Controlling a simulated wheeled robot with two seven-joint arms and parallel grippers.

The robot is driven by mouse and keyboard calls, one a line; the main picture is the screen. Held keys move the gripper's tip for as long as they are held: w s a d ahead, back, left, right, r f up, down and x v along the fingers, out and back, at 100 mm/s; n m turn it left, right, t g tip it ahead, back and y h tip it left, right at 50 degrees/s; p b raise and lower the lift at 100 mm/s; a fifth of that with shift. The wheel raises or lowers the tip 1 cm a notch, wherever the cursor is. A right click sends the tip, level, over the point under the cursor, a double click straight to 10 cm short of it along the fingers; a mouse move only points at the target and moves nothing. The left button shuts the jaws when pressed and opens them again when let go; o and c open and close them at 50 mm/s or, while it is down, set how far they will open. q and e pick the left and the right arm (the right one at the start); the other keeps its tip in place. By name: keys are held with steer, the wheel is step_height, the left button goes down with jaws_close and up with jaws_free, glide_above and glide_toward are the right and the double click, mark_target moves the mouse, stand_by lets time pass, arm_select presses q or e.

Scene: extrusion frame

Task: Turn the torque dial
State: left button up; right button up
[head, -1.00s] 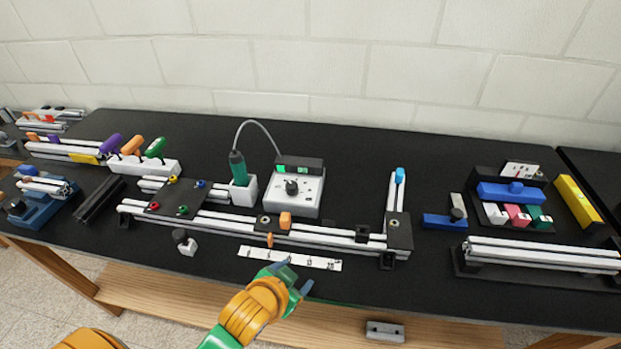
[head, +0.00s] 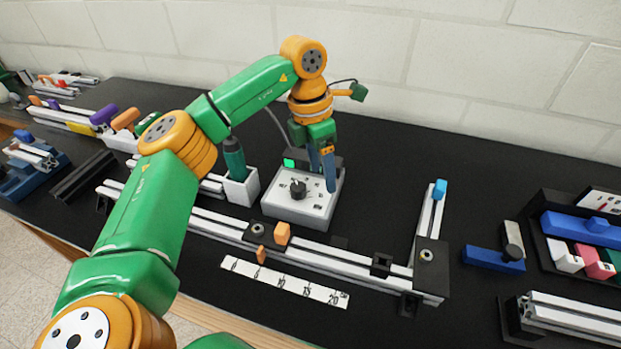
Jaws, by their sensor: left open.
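The torque dial is a small black knob (head: 298,189) on the sloped top of a white control box (head: 304,209) in the head view. Marks ring the dial on the box face. My left gripper (head: 325,182) points down over the box's back right part, to the right of the knob. Its blue fingers are open with nothing seen between them, and they look apart from the knob. My right gripper is not in view.
A green screwdriver (head: 234,158) stands in a white holder (head: 241,188) left of the box. The extrusion rail (head: 330,262) and a white ruler (head: 285,283) lie in front.

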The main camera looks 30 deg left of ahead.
mark_target(298, 187)
arm_select(q)
steer(key=shift+n+y, duration=0.6)
steer(key=shift+y, duration=0.3)
steer(key=a, duration=0.1)
steer(key=s+a+r, duration=0.1)
steer(key=a, duration=0.3)
steer(key=shift+s+r, duration=0.35)
steer(key=f, duration=0.3)
steer(key=f+p, duration=0.1)
steer(key=f, duration=0.2)
steer(key=shift+s+d+f, duration=0.1)
steer(key=shift+d+f, duration=0.1)
steer(key=shift+f, duration=0.15)
steer(key=shift+d+r, duration=0.1)
jaws_close()
